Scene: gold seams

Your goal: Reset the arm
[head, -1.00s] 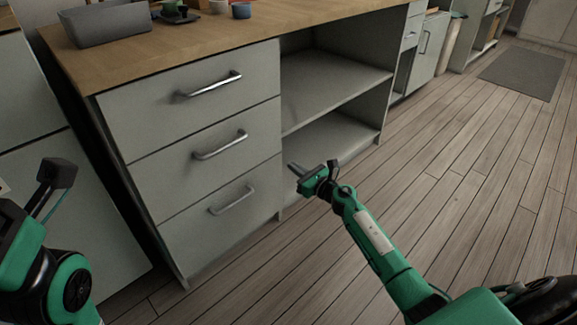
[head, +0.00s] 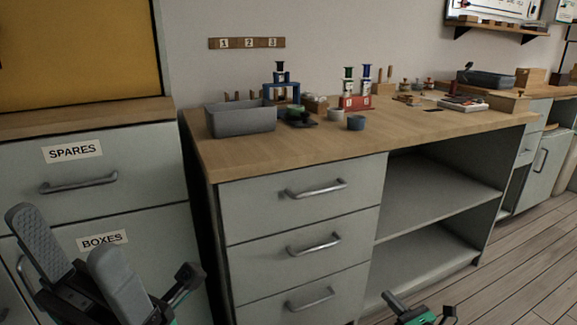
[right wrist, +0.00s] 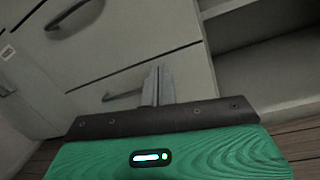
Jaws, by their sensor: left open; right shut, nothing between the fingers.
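My left gripper (head: 78,262) is at the lower left of the head view, with its two grey fingers spread apart and nothing between them. It is in front of the cabinet with the SPARES and BOXES drawers. My right gripper (head: 395,303) is at the bottom of the head view, low in front of the workbench's drawers and open shelves. In the right wrist view its fingers (right wrist: 158,86) are together with nothing held, pointing toward the drawer fronts.
Drawers with metal handles (head: 316,188) are closed below. The open shelves (head: 430,200) look empty. Wood floor (head: 540,260) is clear at right.

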